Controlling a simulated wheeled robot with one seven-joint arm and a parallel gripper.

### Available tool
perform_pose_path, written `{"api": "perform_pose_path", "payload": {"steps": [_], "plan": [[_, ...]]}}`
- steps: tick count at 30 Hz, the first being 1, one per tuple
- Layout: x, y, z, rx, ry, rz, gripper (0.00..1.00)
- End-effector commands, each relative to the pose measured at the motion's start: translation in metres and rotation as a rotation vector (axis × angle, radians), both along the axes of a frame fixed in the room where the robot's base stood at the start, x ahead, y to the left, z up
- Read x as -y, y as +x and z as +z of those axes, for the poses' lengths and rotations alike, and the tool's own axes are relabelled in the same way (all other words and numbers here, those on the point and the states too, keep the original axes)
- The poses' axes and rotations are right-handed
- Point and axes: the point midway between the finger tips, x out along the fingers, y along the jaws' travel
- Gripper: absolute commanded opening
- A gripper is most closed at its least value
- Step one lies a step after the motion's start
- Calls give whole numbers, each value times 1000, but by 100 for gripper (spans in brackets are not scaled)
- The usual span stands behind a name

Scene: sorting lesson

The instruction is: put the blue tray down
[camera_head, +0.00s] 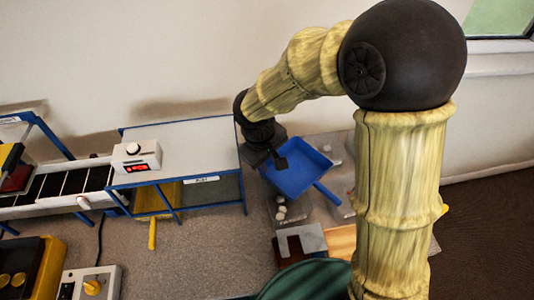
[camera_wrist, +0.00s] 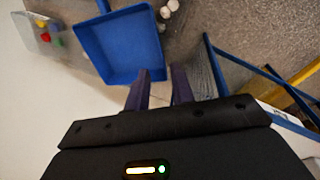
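The blue tray (camera_head: 299,174) is a shallow square pan with raised walls and a short blue bar sticking out at its lower right. In the head view it appears to hang above the grey table, right of the blue-framed bench. My gripper (camera_head: 280,160) is at its upper left edge. In the wrist view the tray (camera_wrist: 118,45) is upper left, and its near right corner reaches between the two dark fingertips of my gripper (camera_wrist: 160,72). My gripper looks shut on that corner. The contact itself is hard to see. The tray looks empty.
Clear shallow containers (camera_head: 292,212) with small pieces lie below the tray. A grey bracket-shaped block (camera_head: 301,241) is nearer. The blue-framed bench (camera_head: 185,145) with a white box (camera_head: 137,155) stands left. Bare table (camera_head: 215,245) lies front left of the tray.

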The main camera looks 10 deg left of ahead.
Motion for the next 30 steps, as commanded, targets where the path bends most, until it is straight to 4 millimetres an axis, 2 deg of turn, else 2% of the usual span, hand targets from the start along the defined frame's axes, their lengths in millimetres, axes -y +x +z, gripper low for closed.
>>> {"api": "perform_pose_path", "payload": {"steps": [1,6,30], "plan": [[-1,-1,9,3,2,0,24],[-3,-3,22,1,1,0,24],[1,-4,22,-1,2,-10,24]]}}
